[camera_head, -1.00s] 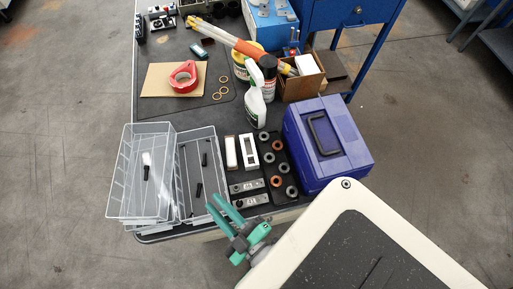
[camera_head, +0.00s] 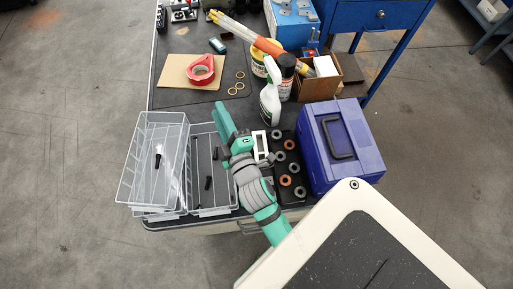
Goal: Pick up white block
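A white block with a dark rectangular recess (camera_head: 260,144) lies on the bench, between the wire baskets and the dark tray of rings. A second pale block, seen to its left earlier, is now hidden behind my gripper. My gripper (camera_head: 224,119) reaches in over the bench from the front, its green fingers just left of the visible white block. The fingers overlap in this view, so I cannot tell their opening or whether they touch anything.
Wire baskets (camera_head: 150,203) stand left of my gripper. The ring tray (camera_head: 293,194) and a blue toolbox (camera_head: 368,165) are at right. A spray bottle (camera_head: 270,105) stands behind the blocks. Red tape (camera_head: 200,70) lies on cardboard farther back.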

